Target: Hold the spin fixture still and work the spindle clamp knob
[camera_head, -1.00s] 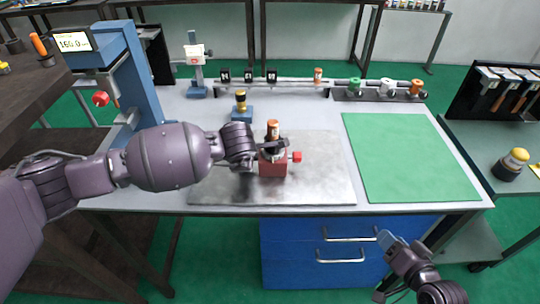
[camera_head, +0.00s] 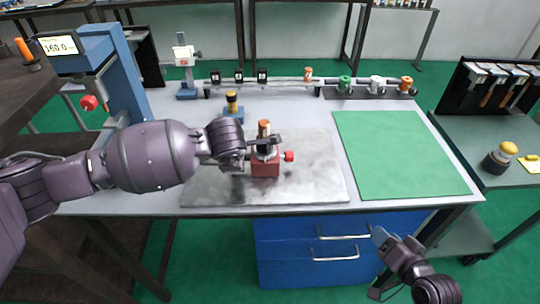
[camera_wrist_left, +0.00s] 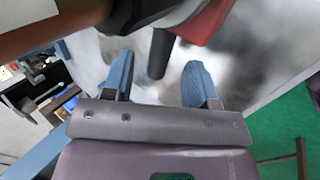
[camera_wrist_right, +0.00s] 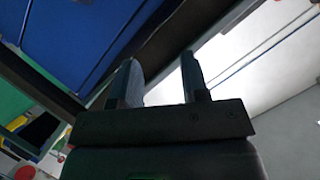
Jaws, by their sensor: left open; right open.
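The spin fixture has a red block base (camera_head: 265,168), a dark upper part with a copper-coloured top (camera_head: 264,127), and a red knob (camera_head: 289,156) on its right side. It stands upright on a grey metal plate (camera_head: 320,186). My left gripper is at the fixture's left side, its fingertips partly hidden in the head view. In the left wrist view its fingers (camera_wrist_left: 158,68) are open, with a dark rod (camera_wrist_left: 160,50) between them, apart from both. The fixture's red body (camera_wrist_left: 205,20) is just beyond. My right gripper (camera_head: 379,237) is open and empty, low in front of the blue drawers.
A green mat (camera_head: 400,155) lies clear to the right. A blue press with a display (camera_head: 115,80) is at left. Coloured parts on a rack (camera_head: 370,90) line the back.

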